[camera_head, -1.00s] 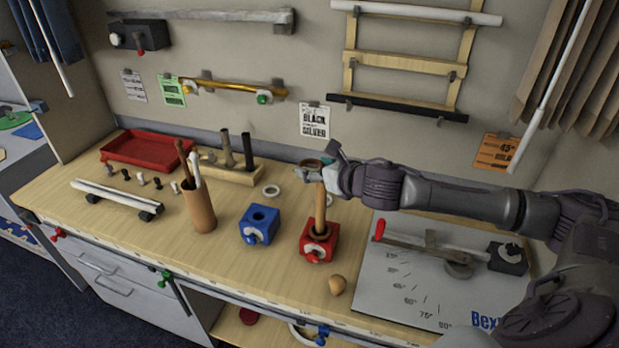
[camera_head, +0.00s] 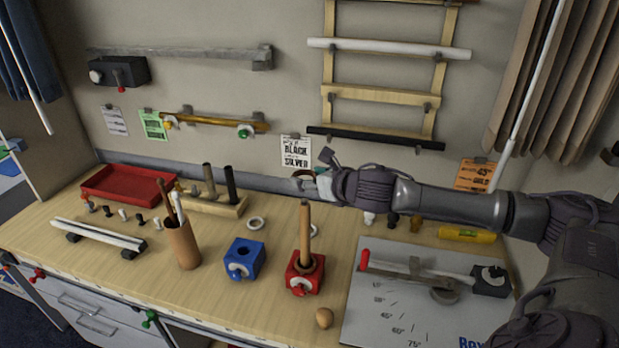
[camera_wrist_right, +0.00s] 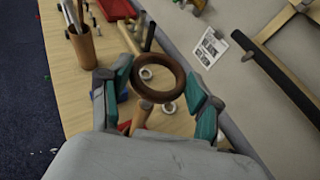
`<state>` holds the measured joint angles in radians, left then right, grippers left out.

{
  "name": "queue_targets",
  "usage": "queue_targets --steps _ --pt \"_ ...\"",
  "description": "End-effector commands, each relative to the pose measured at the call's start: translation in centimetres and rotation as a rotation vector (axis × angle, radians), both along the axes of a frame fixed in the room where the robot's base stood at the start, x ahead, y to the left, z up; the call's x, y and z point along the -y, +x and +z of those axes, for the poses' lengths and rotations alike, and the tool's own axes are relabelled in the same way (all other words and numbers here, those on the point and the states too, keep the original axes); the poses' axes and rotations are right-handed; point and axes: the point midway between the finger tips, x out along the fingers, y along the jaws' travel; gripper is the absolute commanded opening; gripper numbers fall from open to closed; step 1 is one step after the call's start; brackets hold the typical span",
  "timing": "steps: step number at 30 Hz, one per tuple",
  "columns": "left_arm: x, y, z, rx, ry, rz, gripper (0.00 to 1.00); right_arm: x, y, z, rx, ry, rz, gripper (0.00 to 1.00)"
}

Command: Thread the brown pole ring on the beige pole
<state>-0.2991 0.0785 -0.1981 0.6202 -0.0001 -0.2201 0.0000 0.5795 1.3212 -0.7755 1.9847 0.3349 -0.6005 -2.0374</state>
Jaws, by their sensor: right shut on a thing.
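The brown pole ring (camera_wrist_right: 136,78) is held between the fingers of my right gripper (camera_wrist_right: 155,88) in the right wrist view. In the head view the ring (camera_head: 303,172) shows small at the tip of my right gripper (camera_head: 318,178). The beige pole (camera_head: 305,232) stands upright in the red block (camera_head: 303,275). The ring is above the pole's top end and apart from it in the head view. In the wrist view the pole (camera_wrist_right: 141,115) shows just below the ring, partly hidden by the gripper. My left gripper is not in view.
A blue block (camera_head: 243,260) and a cup of sticks (camera_head: 183,246) stand to the left of the red block. A wooden knob (camera_head: 324,318) lies in front. A grey angle board (camera_head: 400,300) lies to the right. The wall is close behind.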

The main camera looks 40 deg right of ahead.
Motion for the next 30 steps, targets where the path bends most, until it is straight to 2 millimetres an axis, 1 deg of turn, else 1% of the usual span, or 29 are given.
queue_targets --steps 30 --pt "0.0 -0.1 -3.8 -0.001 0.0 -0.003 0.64 0.0 0.0 -7.2 -0.001 -0.001 0.001 0.42"
